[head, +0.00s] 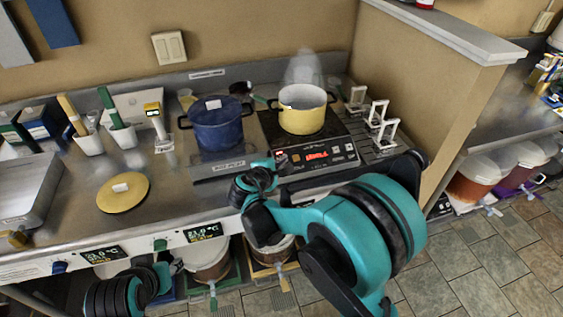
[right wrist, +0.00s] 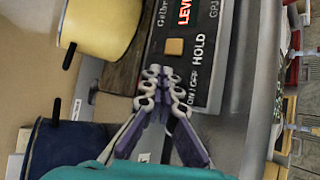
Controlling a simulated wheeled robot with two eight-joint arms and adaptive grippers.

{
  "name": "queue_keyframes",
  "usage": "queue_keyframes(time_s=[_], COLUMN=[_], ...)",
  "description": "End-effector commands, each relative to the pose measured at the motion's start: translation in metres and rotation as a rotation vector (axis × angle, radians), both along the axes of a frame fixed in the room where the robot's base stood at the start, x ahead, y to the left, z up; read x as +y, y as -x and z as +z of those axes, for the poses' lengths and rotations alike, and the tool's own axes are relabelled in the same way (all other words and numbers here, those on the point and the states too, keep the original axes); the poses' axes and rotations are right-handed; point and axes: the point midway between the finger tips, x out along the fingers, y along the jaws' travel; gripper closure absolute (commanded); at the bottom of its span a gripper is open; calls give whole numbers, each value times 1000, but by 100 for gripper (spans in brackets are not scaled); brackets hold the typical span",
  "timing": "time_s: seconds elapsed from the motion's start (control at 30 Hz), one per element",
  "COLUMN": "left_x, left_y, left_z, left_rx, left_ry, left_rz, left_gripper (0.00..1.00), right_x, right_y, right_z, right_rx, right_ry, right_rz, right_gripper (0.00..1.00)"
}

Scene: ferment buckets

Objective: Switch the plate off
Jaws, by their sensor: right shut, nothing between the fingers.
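The black hot plate (head: 345,166) stands on the steel counter with its red display (head: 317,155) lit. A yellow pot (head: 303,112) sits on it, with steam above. My right gripper (head: 272,168) is at the left front corner of the plate, shut and empty. In the right wrist view, its fingertips (right wrist: 152,80) are over the control panel (right wrist: 205,60), beside the ON/OFF HOLD lettering and a little off the orange button (right wrist: 174,47). I cannot tell whether they touch the panel. My left gripper is not in view; only part of the left arm shows at the lower left.
A blue pot (head: 217,125) stands left of the plate, close to my right gripper. White stands (head: 381,118) are to the right, before a partition wall. A yellow disc (head: 123,192) lies on open counter at left. Several buckets (head: 206,260) stand under the counter.

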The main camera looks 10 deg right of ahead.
Motion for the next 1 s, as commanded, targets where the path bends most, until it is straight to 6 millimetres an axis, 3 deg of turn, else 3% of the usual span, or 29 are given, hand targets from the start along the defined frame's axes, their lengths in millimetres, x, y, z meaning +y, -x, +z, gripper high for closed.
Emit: queue_keyframes(time_s=[0.4, 1.0], left_x=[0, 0], left_y=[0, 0], left_z=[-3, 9], left_rx=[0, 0], left_ry=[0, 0], left_rz=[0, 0], left_gripper=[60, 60], right_x=[0, 0], right_y=[-2, 7], right_z=[-3, 13], right_rx=[0, 0], right_ry=[0, 0], right_rz=[0, 0], right_gripper=[100, 100])
